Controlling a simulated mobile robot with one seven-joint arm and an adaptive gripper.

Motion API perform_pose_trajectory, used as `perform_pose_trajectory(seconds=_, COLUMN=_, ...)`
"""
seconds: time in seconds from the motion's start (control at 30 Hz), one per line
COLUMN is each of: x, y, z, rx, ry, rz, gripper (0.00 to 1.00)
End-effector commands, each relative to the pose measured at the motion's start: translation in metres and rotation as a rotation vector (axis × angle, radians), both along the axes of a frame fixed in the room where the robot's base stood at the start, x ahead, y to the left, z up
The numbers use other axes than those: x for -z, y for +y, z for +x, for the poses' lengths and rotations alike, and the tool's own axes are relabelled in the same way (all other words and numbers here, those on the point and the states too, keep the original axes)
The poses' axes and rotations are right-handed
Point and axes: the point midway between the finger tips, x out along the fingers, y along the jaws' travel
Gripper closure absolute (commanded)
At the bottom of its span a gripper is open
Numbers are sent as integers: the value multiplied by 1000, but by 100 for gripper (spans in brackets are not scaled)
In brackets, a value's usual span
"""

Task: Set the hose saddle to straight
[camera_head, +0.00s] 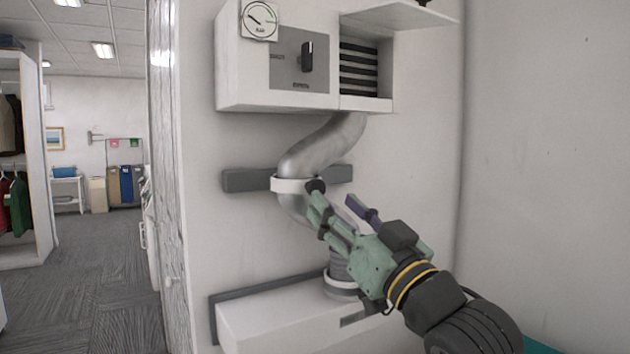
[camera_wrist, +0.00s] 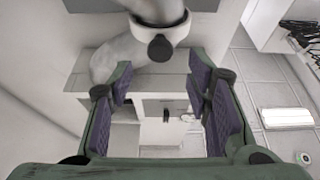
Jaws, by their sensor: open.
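The hose saddle (camera_head: 290,185) is a white ring around the grey hose (camera_head: 322,146), on a dark grey horizontal rail (camera_head: 247,181). A black knob (camera_head: 316,186) sticks out from its front right. The hose bends left from the upper cabinet to the saddle, then back right to the lower box. My gripper (camera_head: 333,198) is open and empty, just right of and below the knob; contact cannot be told. In the wrist view the saddle (camera_wrist: 158,18) and knob (camera_wrist: 160,47) appear at the top, beyond the open fingers (camera_wrist: 160,85).
The upper cabinet (camera_head: 240,70) carries a gauge (camera_head: 260,20), a dark dial (camera_head: 307,57), a slatted vent (camera_head: 359,68) and a raised flap (camera_head: 400,14). The white lower box (camera_head: 265,318) stands below. Bare wall (camera_head: 545,150) lies to the right.

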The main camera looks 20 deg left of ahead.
Motion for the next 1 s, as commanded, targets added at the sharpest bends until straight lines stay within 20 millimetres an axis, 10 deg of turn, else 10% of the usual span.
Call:
perform_pose_trajectory(seconds=0.4, x=-27, y=47, z=37, rx=-1, ry=0, rz=1, gripper=55)
perform_pose_trajectory(seconds=1.0, x=-27, y=51, z=40, rx=0, ry=-1, rz=1, gripper=70)
